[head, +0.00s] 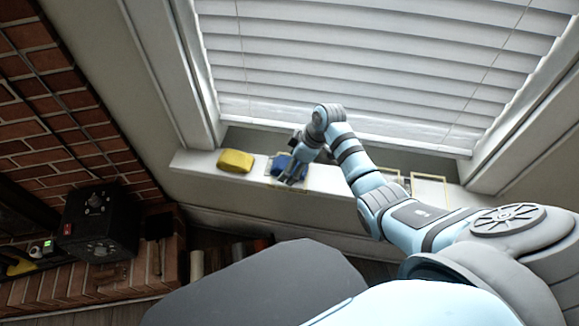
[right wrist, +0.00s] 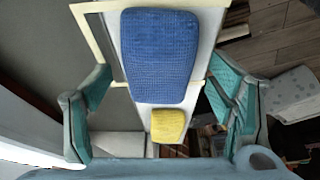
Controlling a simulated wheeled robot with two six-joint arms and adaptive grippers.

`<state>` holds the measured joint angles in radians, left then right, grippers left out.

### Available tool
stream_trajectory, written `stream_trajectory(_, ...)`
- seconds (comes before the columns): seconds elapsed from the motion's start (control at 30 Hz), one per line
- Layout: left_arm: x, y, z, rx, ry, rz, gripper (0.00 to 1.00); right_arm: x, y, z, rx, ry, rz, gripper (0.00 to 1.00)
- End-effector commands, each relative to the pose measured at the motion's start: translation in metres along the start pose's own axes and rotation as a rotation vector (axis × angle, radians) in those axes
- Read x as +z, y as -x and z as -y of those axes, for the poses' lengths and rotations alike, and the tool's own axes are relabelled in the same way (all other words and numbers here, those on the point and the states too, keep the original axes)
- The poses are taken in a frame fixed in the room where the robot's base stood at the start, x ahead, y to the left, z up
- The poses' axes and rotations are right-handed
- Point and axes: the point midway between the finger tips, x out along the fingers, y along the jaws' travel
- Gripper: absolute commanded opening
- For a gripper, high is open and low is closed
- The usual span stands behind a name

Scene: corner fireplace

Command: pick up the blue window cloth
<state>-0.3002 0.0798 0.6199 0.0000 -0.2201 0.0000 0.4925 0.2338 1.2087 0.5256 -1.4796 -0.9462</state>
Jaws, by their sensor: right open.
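The blue window cloth (head: 279,164) lies on the white window sill, partly covered by my right gripper (head: 291,172) in the head view. In the right wrist view the cloth (right wrist: 160,55) is a rounded, textured blue pad. My right gripper (right wrist: 158,92) is open, with one teal finger on either side of the cloth. No finger visibly presses on it, and I cannot tell the exact height above it. My left gripper is in neither view.
A yellow sponge (head: 236,161) lies on the sill (head: 195,161) left of the cloth. Pale rectangular frames (head: 430,176) are on the sill at right. White blinds (head: 350,60) hang behind. A black box (head: 98,222) stands by the brick fireplace at left.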

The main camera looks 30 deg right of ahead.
Motion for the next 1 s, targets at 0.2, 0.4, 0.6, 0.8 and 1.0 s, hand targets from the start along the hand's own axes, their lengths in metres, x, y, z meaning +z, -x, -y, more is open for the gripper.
stream_trajectory(0.2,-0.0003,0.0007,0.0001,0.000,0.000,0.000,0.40,0.0007,-0.0019,0.0000,0.000,0.000,0.000,0.76)
stream_trajectory(0.4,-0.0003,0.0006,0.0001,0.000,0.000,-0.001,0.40,0.0008,-0.0019,0.0000,0.000,0.000,0.000,0.69)
stream_trajectory(0.6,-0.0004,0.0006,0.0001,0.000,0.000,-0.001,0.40,0.0007,-0.0018,0.0000,0.000,0.000,0.000,0.37)
stream_trajectory(0.8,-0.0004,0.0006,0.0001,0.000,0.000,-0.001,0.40,0.0007,-0.0017,0.0000,0.000,0.000,0.000,0.28)
stream_trajectory(1.0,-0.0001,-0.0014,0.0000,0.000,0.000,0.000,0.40,-0.0010,0.0019,-0.0004,0.002,0.000,-0.001,0.28)
